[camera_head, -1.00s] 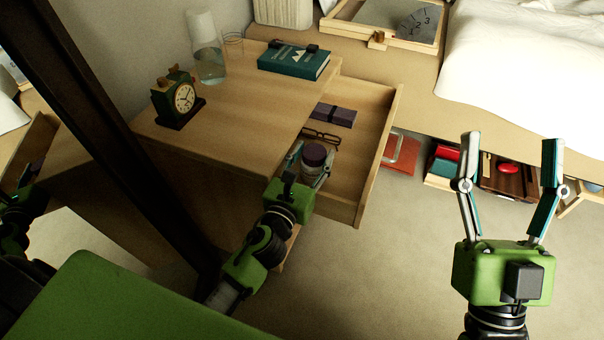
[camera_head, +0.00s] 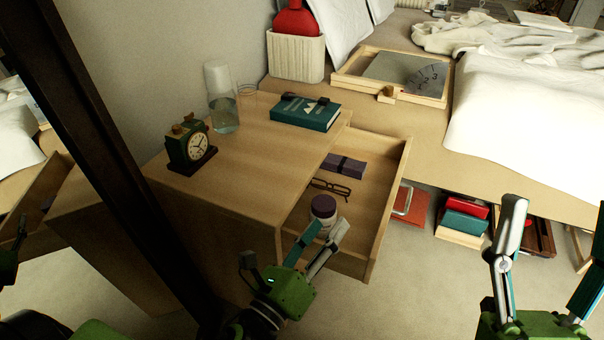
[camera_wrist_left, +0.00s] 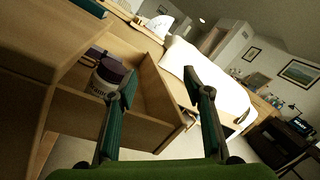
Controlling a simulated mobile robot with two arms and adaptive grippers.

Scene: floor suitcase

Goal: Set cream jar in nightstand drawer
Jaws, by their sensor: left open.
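The cream jar (camera_head: 323,210), white with a purple lid, stands upright in the open nightstand drawer (camera_head: 384,205), near its left end. It also shows in the left wrist view (camera_wrist_left: 106,80), partly covered by a finger. My left gripper (camera_head: 324,231) is open and empty, its fingertips close to the jar on the near side; whether one touches it I cannot tell. My right gripper (camera_head: 556,218) is open and empty over the floor at the right, partly cut off by the picture edge.
The drawer also holds glasses (camera_head: 331,188) and a dark purple box (camera_head: 344,165). An alarm clock (camera_head: 190,147), a glass carafe (camera_head: 221,97) and a teal book (camera_head: 306,113) stand or lie on the nightstand top (camera_head: 235,165). The bed is at the right.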

